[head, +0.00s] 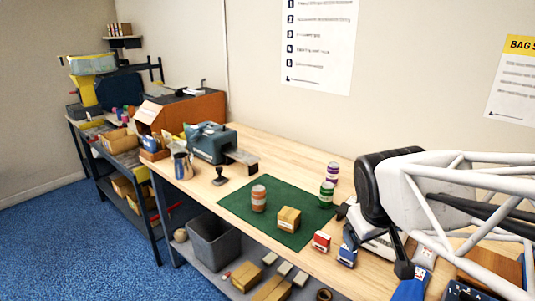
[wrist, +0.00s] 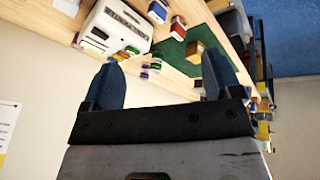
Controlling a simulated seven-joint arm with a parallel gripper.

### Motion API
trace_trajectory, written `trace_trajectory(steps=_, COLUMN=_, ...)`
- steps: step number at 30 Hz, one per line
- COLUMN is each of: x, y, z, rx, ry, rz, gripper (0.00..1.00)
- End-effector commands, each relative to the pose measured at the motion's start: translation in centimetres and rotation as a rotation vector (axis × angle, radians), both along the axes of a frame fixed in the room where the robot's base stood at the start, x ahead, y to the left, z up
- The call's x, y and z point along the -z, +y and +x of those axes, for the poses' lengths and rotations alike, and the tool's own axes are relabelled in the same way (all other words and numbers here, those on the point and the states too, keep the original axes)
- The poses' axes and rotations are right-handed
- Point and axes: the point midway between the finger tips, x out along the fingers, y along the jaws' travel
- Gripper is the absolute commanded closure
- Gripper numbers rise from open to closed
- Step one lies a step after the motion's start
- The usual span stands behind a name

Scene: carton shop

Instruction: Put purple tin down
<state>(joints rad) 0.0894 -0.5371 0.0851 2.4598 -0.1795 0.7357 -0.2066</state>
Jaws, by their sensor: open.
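The purple tin (head: 333,173) stands upright on the bench by the back right corner of the green mat (head: 232,203), just behind a green tin (head: 326,193). In the head view my arm comes in from the right, and I cannot clearly make out the fingers.
An orange tin (head: 258,198) and a cardboard box (head: 289,219) are on the mat. A red box (head: 321,241), a blue box (head: 347,256) and a white machine (wrist: 118,28) crowd the right. A teal machine (head: 208,143) stands left. The mat's left part is clear.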

Motion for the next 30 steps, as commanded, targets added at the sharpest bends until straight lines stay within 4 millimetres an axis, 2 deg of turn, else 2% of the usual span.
trace_trajectory(steps=1, x=0.3, y=1.2, z=-1.7, rx=0.038, ry=0.021, rz=0.044, gripper=0.16)
trace_trajectory(steps=4, x=1.0, y=2.9, z=-4.4, rx=0.114, ry=0.066, rz=0.122, gripper=0.16)
trace_trajectory(steps=7, x=1.4, y=4.1, z=-6.4, rx=0.170, ry=0.104, rz=0.177, gripper=0.16)
trace_trajectory(steps=10, x=1.8, y=4.8, z=-7.5, rx=0.203, ry=0.128, rz=0.208, gripper=0.16)
trace_trajectory(steps=14, x=1.9, y=5.2, z=-8.1, rx=0.219, ry=0.140, rz=0.223, gripper=0.16)
trace_trajectory(steps=30, x=1.9, y=5.1, z=-8.0, rx=0.218, ry=0.139, rz=0.222, gripper=0.16)
